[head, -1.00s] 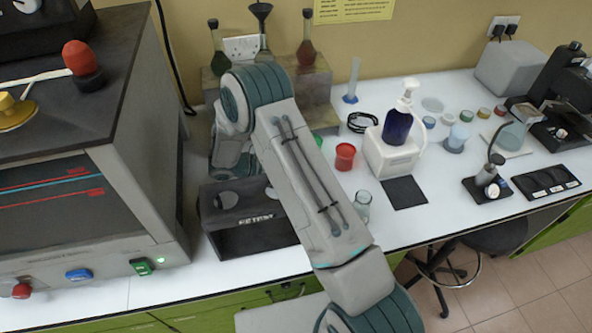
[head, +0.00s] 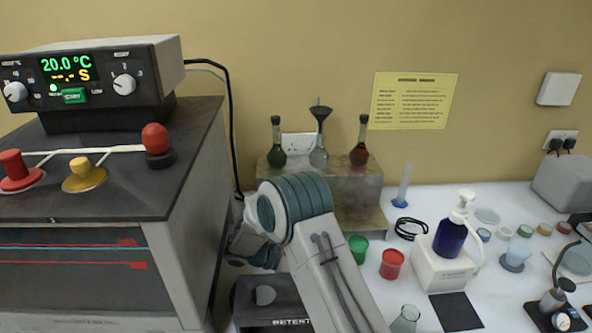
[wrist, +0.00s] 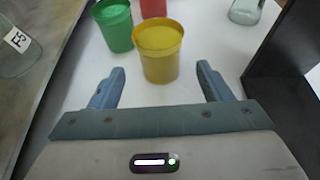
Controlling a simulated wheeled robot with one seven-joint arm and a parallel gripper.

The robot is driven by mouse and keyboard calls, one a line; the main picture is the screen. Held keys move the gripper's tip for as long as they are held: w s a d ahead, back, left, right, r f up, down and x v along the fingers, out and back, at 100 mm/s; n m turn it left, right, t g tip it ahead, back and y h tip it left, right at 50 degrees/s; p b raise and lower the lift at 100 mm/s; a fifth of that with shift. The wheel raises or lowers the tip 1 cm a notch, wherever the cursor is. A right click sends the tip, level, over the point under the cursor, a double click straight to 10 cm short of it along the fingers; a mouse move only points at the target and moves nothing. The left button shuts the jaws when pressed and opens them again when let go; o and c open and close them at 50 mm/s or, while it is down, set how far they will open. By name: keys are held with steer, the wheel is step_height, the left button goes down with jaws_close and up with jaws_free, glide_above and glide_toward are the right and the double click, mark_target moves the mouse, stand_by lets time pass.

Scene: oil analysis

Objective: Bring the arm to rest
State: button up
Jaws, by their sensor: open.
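My gripper (wrist: 160,88) is open and empty in the wrist view, its two blue-grey fingers spread wide. A yellow cup (wrist: 160,62) stands just ahead of the gap between the fingertips. In the head view my grey and teal arm reaches up from the bottom edge and bends down behind a black box, and the gripper itself is hidden there.
A green cup (wrist: 116,28) and a red cup (wrist: 153,8) stand beyond the yellow one. A black box (head: 270,300) stands close by. The large instrument (head: 100,230) fills the left. Flasks stand on a metal stand (head: 345,195). A white pump-bottle holder (head: 440,265) is at right.

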steer(key=shift+r, duration=0.1)
steer(key=shift+d+r+m+y, duration=0.1)
steer(key=shift+r+m+y, duration=0.2)
steer(key=shift+r+y, duration=0.1)
steer(key=s+r+m+t+y+b, duration=0.35)
steer(key=r+m+y, duration=0.4)
steer(key=r, duration=0.65)
steer(key=s+d+r+m+y+p, duration=0.1)
steer(key=s+m, duration=0.4)
steer(key=s, duration=0.5)
steer(key=s+d+r+m+y+p, duration=0.2)
steer(key=s+d+r+m+y, duration=0.2)
steer(key=s, duration=0.6)
steer(key=shift+d+r+m, duration=0.35)
steer(key=shift+d+r, duration=0.2)
steer(key=shift+d, duration=0.35)
